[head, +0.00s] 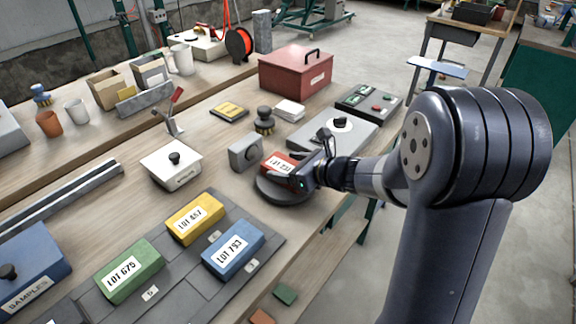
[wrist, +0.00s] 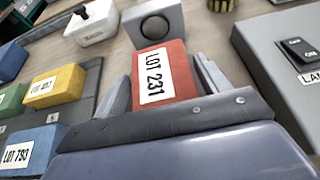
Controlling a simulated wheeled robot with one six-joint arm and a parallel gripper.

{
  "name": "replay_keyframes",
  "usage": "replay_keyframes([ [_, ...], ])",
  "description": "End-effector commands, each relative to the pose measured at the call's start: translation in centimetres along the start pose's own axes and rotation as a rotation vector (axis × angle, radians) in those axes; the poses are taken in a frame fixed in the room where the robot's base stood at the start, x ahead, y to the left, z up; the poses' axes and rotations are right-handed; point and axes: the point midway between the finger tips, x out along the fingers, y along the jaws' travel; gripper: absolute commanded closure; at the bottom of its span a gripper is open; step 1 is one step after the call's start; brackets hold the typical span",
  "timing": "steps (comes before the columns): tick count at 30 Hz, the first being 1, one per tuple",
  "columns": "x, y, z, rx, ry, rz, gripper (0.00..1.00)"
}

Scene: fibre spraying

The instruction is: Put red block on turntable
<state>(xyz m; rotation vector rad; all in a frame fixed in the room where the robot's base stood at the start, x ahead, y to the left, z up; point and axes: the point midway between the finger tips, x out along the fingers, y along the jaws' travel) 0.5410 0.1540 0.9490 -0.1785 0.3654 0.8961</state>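The red block (wrist: 172,70), labelled LOT 231, lies between the two fingers of my gripper (wrist: 165,85) in the wrist view. The fingers appear to press on its sides. In the head view the red block (head: 277,161) shows over the back part of the dark round turntable (head: 272,196), partly hidden by my gripper (head: 290,173). I cannot tell whether the block touches the disc or is held just above it.
A grey box with a round face (head: 245,153) stands close behind the turntable. Yellow (head: 194,218), green (head: 130,271) and blue (head: 233,249) blocks lie on a grey tray at the front left.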

Motion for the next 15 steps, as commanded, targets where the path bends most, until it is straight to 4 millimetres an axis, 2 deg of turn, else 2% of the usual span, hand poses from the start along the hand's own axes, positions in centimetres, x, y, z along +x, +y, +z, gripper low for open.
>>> replay_keyframes([
  [4, -0.01, 0.0, 0.03, 0.0, 0.0, 0.0, 0.17],
  [15, -0.46, -0.05, 0.47, 0.0, -0.001, -0.002, 0.17],
])
